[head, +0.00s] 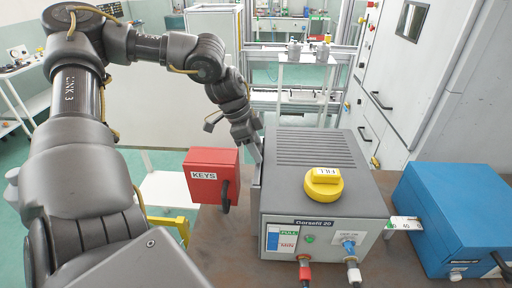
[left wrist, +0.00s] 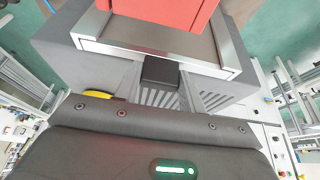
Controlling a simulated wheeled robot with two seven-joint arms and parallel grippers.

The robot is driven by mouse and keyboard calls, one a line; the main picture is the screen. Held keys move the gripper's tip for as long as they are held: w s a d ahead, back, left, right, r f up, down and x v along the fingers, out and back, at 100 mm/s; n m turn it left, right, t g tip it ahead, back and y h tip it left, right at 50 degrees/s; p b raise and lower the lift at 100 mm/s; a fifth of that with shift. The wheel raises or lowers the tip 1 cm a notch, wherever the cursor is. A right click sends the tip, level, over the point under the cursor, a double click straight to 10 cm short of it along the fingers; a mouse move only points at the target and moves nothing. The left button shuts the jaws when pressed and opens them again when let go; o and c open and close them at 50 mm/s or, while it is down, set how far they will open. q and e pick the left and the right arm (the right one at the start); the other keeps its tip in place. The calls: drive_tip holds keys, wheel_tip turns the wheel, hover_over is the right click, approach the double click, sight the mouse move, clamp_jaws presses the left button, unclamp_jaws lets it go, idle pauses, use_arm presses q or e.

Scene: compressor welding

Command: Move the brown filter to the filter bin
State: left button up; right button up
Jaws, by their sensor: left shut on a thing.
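My left gripper (head: 254,143) reaches down at the left side of the grey machine and is shut. In the left wrist view, its dark fingertip (left wrist: 160,70) meets the edge of a silver-rimmed flat piece (left wrist: 152,46). In the head view only a thin silver strip shows below the gripper, between the machine and the red box. I cannot make out a filter bin. My right gripper is not in view.
The grey machine (head: 315,203) with a yellow cap (head: 323,186) stands on the brown table (head: 215,262). A red KEYS box (head: 211,176) is close at the gripper's left. A blue box (head: 455,215) stands at the right. White cabinets (head: 440,60) stand behind.

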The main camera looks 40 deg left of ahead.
use_arm(q)
drive_tip(key=shift+c, duration=1.1)
drive_tip(key=o, duration=0.6)
drive_tip(key=c, duration=0.6)
drive_tip(key=shift+r, duration=0.15)
drive_tip(key=shift+r+p, duration=7.15)
drive_tip(key=shift+r, duration=4.2)
